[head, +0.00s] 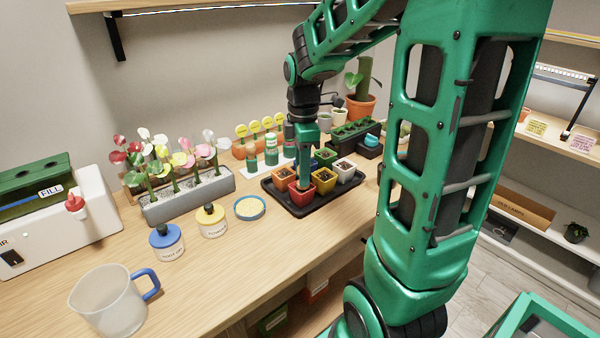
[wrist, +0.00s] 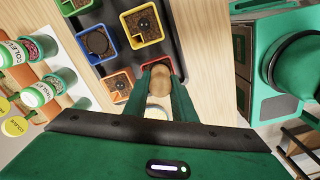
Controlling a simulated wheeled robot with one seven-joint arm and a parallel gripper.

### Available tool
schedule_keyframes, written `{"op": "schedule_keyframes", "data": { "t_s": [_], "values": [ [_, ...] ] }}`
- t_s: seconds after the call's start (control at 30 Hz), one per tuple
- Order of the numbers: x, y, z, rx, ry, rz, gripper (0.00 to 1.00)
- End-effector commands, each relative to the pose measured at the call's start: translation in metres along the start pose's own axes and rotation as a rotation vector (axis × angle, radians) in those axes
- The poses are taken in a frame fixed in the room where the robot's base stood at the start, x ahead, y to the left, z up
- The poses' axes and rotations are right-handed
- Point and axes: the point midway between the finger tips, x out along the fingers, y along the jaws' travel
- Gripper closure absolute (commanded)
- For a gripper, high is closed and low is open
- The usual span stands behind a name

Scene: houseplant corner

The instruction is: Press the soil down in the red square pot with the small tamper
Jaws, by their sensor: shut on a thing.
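The red square pot (head: 302,193) stands at the front corner of the black tray (head: 288,205). In the wrist view only a bit of its red rim (wrist: 152,62) shows past my fingers. My gripper (head: 304,180) points straight down over the red pot. In the wrist view it is shut on the small tamper (wrist: 160,76), whose rounded wooden part sits between the green fingers. The tamper's lower end and the soil in the red pot are hidden, so I cannot tell whether they touch.
Close around are an orange pot (head: 284,176), a yellow pot (head: 323,181), a white pot (head: 345,171), and blue and green pots behind. A shallow dish (head: 250,208), a yellow-lidded jar (head: 211,221) and a flower planter (head: 190,202) stand left. Bare wood lies in front of the tray.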

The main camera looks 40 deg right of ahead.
Motion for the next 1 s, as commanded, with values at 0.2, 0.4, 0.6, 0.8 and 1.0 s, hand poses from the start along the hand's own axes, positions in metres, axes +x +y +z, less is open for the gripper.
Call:
{"op": "schedule_keyframes", "data": {
  "t_s": [0.2, 0.4, 0.6, 0.8, 1.0],
  "values": [
    [-0.017, 0.000, 0.000, 0.000, 0.001, 0.003, 0.98],
    [-0.030, 0.001, 0.000, 0.000, 0.000, 0.004, 0.98],
    [-0.044, 0.001, 0.000, 0.000, 0.001, 0.005, 0.98],
    [-0.058, 0.001, 0.000, 0.001, 0.001, 0.004, 0.98],
    [-0.064, 0.001, 0.000, 0.001, 0.000, 0.003, 0.98]
  ]
}}
